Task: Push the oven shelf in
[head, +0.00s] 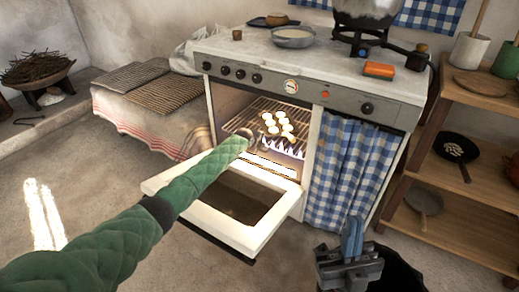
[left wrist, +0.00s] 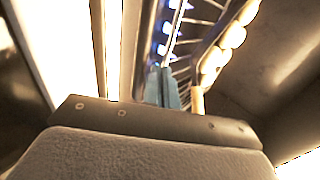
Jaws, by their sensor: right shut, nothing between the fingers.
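The oven shelf (head: 238,122) is a wire rack inside the open oven, with several pale round rolls (head: 275,125) on it. The shelf also shows at the top of the left wrist view (left wrist: 214,55). My left arm, in a green quilted sleeve, reaches over the lowered oven door (head: 165,181) to the oven mouth. Its gripper is hidden behind the sleeve in the head view. In the left wrist view its fingertip area (left wrist: 180,92) is close to the shelf, but contact and finger gap are unclear. My right gripper (head: 352,238) is shut and empty, in front of the checked curtain.
Blue flames (head: 280,149) burn below the shelf. The stove top holds a pan (head: 293,37), a pot (head: 366,12) and an orange block (head: 379,70). A wooden shelf unit (head: 455,215) stands at the right. The floor at the left is clear.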

